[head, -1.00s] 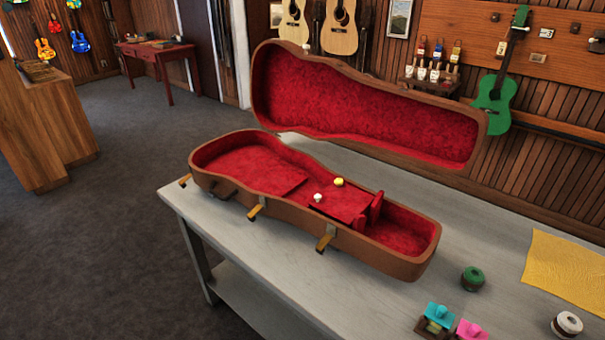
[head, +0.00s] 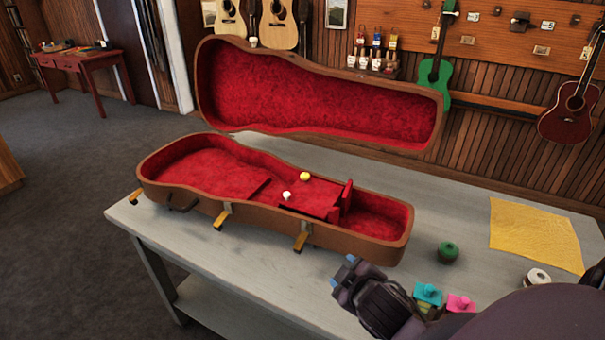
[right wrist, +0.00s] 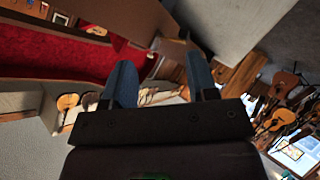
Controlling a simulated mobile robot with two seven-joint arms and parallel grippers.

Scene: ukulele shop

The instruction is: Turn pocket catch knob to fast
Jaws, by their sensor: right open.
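An open brown ukulele case (head: 335,243) with red lining lies on the grey bench. Inside it, a small red pocket lid (head: 318,194) carries a white knob (head: 286,195) and a yellow knob (head: 305,176). I cannot tell which one is the catch knob, nor read any marking. My right gripper (head: 345,275) is in front of the case's right end, apart from the knobs. In the right wrist view its two blue fingers (right wrist: 162,82) stand apart with nothing between them, and red lining (right wrist: 60,48) shows at left. My left gripper is out of view.
The raised case lid (head: 320,90) stands behind the case. Orange latches (head: 301,240) stick out at its front. A green roll (head: 448,252), cyan block (head: 428,293), pink block (head: 461,303), white roll (head: 537,277) and yellow cloth (head: 535,235) lie to the right.

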